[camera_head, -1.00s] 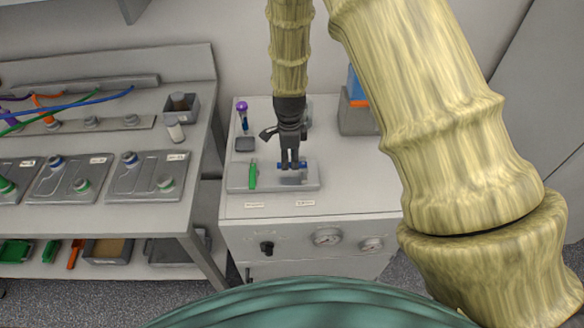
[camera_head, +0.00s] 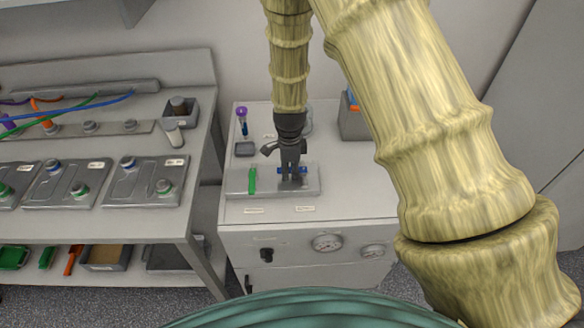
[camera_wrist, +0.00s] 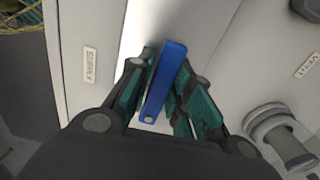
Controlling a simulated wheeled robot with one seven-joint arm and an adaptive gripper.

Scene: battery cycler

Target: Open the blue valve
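The blue valve has a flat bar handle (camera_head: 281,170) on the grey plate on top of the white cabinet. The bar lies roughly left to right there. In the wrist view the blue handle (camera_wrist: 165,80) runs lengthwise between the two fingers. My gripper (camera_head: 292,174) points down over the valve, and it also shows in the wrist view (camera_wrist: 166,72). Its fingertips close in on both long sides of the handle and appear to touch it. The middle of the handle is hidden by the fingers in the head view. The valve's base is hidden.
A green valve handle (camera_head: 252,180) stands left on the same plate (camera_head: 318,190). Gauges (camera_head: 327,242) and a black knob (camera_head: 267,254) are on the cabinet front. A bench (camera_head: 150,220) stands left.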

